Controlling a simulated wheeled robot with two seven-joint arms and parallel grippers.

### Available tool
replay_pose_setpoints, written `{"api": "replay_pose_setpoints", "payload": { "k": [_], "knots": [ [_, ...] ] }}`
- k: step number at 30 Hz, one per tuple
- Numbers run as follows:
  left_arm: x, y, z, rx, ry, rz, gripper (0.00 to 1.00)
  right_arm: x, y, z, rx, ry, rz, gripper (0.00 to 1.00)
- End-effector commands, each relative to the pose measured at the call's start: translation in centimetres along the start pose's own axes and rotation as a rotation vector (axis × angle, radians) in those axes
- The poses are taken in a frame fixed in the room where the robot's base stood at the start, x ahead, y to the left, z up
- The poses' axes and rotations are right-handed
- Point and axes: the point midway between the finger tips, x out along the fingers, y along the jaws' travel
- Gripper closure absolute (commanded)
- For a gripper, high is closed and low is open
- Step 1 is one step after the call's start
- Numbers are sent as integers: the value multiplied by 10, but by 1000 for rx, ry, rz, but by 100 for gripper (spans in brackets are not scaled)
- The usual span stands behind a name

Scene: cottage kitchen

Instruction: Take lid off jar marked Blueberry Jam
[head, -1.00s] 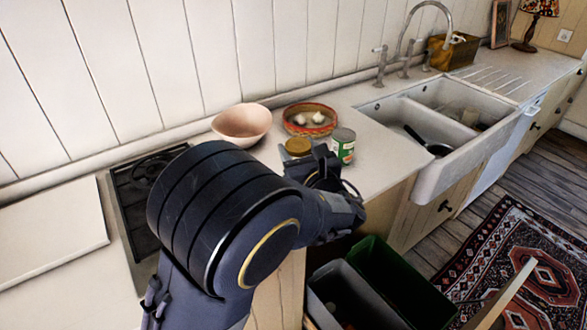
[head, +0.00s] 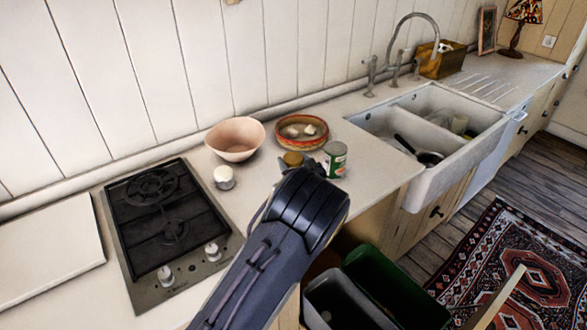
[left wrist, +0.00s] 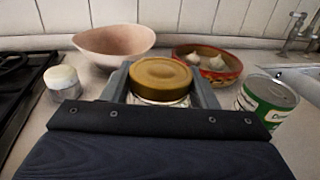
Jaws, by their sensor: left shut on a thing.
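A jar with a gold lid (left wrist: 160,76) stands on the counter; in the head view its lid (head: 293,158) shows just past my left arm. My left gripper (left wrist: 161,84) is shut on this jar, one finger on each side at the lid. A little glass shows under the lid, and the lid sits on the jar. I cannot tell whether the fingers press on the lid or the glass. No label can be read. My right gripper is not in view.
A small white-topped jar (head: 223,178) stands left, by the hob (head: 165,225). A green-and-white can (head: 335,160) stands close on the right. The sink (head: 440,140) is farther right; open bins (head: 385,285) are below.

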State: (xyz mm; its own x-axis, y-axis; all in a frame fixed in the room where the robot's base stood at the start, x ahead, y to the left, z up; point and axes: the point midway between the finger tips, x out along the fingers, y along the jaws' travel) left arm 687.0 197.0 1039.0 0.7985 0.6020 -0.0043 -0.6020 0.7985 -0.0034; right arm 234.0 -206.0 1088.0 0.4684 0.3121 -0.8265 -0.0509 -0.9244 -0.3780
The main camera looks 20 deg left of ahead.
Motion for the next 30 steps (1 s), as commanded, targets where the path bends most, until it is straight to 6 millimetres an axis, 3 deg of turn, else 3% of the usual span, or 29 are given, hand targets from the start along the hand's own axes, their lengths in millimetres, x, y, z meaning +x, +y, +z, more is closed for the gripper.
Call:
{"api": "replay_pose_setpoints", "payload": {
  "k": [6,18,19,24,30],
  "knots": [
    [2,0,-30,3,1,0,100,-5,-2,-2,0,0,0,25],
    [2,0,-37,0,-1,0,100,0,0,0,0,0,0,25],
    [2,0,-36,1,0,0,44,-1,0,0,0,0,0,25],
    [2,0,-36,1,1,0,25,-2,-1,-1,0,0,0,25],
    [2,0,-36,1,1,0,25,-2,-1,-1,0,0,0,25]
  ]
}}
